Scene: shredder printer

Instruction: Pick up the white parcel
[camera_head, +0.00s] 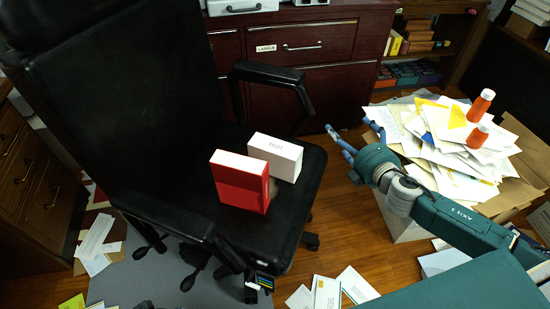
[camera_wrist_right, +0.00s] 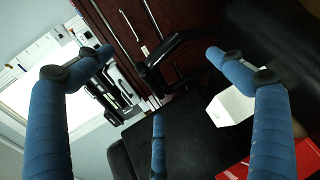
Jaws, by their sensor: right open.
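The white parcel (camera_head: 275,157) is a white box with small print, standing on the seat of the black office chair (camera_head: 291,195). A red box (camera_head: 240,183) with a white top stands just in front of it and partly hides it. My right gripper (camera_head: 350,140), with blue fingers, is open and empty to the right of the chair, apart from the parcel. In the right wrist view its fingers (camera_wrist_right: 157,60) are spread. The parcel (camera_wrist_right: 232,106) shows there beside the right finger, which partly covers it. My left gripper is not in view.
The chair's armrest (camera_head: 270,75) rises behind the parcel. A heap of envelopes and papers (camera_head: 450,140) with orange bottles (camera_head: 480,105) lies to the right. Dark red drawers (camera_head: 300,45) stand behind.

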